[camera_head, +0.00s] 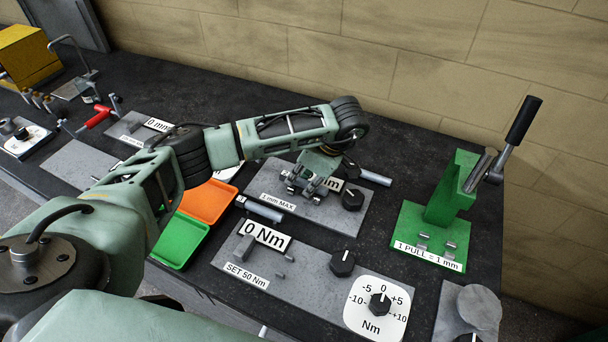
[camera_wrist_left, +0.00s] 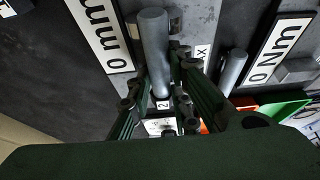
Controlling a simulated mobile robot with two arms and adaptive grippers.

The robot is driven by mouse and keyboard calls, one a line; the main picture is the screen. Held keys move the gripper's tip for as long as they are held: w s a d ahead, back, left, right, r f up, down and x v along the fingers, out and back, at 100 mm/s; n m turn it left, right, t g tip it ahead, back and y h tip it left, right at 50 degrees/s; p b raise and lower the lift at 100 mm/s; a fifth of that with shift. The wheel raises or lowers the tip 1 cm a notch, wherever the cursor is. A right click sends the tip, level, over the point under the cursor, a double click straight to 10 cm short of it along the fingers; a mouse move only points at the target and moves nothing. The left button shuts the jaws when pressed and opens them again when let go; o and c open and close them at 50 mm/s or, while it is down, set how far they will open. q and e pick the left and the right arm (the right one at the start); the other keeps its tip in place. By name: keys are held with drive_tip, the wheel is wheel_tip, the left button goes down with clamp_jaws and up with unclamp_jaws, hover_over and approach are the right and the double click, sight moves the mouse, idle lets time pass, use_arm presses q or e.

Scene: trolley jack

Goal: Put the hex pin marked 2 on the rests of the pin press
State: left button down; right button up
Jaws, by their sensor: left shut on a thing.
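The grey hex pin marked 2 (camera_wrist_left: 155,55) is between the fingers of my left gripper (camera_wrist_left: 158,98), which is shut on it. The figure 2 shows on the pin's near end in the wrist view. In the head view my left gripper (camera_head: 312,188) is over the grey plate with the 0 mm sign (camera_head: 332,183); the fingers largely hide the pin there. The green pin press (camera_head: 452,190) stands at the right with a black-gripped lever. Its small metal rests (camera_head: 436,243) on the green base are empty. My right gripper is out of view.
A second grey pin (camera_head: 263,210) lies left of the plate, near the orange tray (camera_head: 208,201) and green tray (camera_head: 180,241).

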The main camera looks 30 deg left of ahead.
use_arm(q)
drive_tip(key=shift+f, duration=0.1)
drive_tip(key=c, duration=1.6)
unclamp_jaws()
drive_tip(key=shift+d, duration=0.1)
